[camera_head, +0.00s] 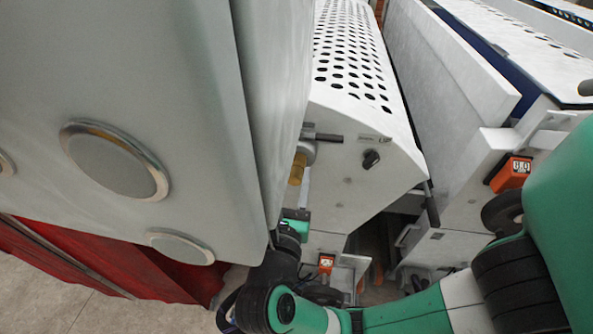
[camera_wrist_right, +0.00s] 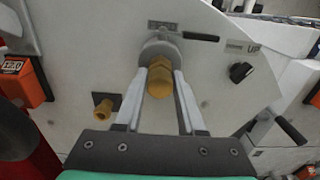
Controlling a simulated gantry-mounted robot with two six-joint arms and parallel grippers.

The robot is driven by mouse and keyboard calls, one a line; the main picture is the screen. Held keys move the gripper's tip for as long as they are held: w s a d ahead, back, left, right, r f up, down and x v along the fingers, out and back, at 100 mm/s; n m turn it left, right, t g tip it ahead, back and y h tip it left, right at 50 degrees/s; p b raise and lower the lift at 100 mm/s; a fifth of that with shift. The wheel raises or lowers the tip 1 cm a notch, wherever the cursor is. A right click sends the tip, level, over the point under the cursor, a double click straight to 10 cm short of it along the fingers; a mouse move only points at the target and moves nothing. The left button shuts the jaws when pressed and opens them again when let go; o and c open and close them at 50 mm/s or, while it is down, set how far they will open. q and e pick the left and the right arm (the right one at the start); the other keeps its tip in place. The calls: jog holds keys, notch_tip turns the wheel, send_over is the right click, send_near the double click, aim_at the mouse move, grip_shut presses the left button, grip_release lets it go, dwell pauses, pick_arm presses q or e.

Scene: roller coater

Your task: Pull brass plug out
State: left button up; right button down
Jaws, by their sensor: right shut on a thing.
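The brass plug (camera_wrist_right: 158,84) is a hex-headed yellow piece in front of a round grey fitting (camera_wrist_right: 160,50) on the white machine panel. My right gripper (camera_wrist_right: 161,74) has its two pale fingers on either side of the plug's head, shut on it. In the head view the plug (camera_head: 297,169) shows as a small yellow piece beside the fitting, with my right gripper (camera_head: 302,184) just below it, partly hidden by the grey panel. I cannot tell whether the plug is still seated in the fitting. My left gripper is not in view.
A smaller brass fitting (camera_wrist_right: 103,107) sticks out at lower left in the wrist view. A black knob (camera_wrist_right: 240,72) and a lever (camera_wrist_right: 290,130) are to the right. A large grey panel (camera_head: 120,90) stands close on the left in the head view.

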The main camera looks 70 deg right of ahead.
aim_at(294, 182)
jog(key=shift+s+a+b, duration=0.2)
jog(key=shift+a+b, duration=0.05)
jog(key=shift+a, duration=1.25)
jog(key=shift+s+a+b, duration=0.15)
jog(key=shift+a+b, duration=0.1)
jog(key=shift+a, duration=1.25)
jog(key=shift+a, duration=0.1)
jog(key=a, duration=0.2)
jog(key=shift+s+a+b, duration=0.15)
jog(key=shift+a+b, duration=0.2)
jog(key=shift+r, duration=0.1)
